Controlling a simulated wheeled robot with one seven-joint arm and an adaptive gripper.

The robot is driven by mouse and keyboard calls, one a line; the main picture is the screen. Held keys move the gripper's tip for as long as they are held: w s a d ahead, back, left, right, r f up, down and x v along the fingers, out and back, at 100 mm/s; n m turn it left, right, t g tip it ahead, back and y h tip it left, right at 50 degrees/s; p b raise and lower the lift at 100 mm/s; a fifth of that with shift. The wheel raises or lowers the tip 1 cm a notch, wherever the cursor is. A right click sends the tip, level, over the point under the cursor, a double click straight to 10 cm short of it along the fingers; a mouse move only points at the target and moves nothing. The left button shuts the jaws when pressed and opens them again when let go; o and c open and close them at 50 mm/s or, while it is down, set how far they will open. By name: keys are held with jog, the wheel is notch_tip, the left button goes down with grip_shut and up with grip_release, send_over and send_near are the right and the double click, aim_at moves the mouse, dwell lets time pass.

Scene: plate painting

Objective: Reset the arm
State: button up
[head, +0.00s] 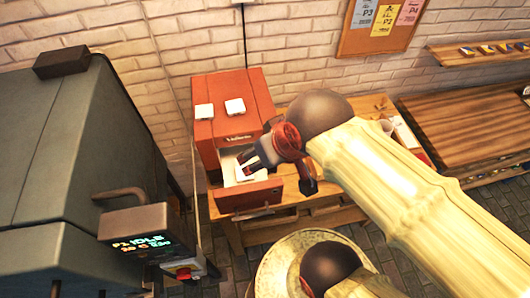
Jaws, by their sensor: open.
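My gripper (257,160) is at the end of my pale arm, which reaches in from the right. It is open, with its fingers over the open drawer of a red box-shaped machine (240,115) that stands on a wooden table. The drawer (245,199) is pulled out toward the front and its inside is pale. I cannot tell whether the fingers touch anything in it. Two small white tiles lie on top of the machine, one at the left (203,111) and one at the right (235,106).
A large dark grey machine (60,150) with a lit display (140,243) fills the left. The wooden table (284,226) runs below the red machine. A wooden worktop (465,120) and a shelf (470,54) stand at the right. A corkboard (352,42) hangs on the brick wall.

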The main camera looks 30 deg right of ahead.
notch_tip(320, 180, down, 13)
jog(key=b, duration=1.2)
jog(key=shift+b, duration=0.4)
jog(key=shift+r, duration=0.1)
jog(key=shift+c, duration=0.2)
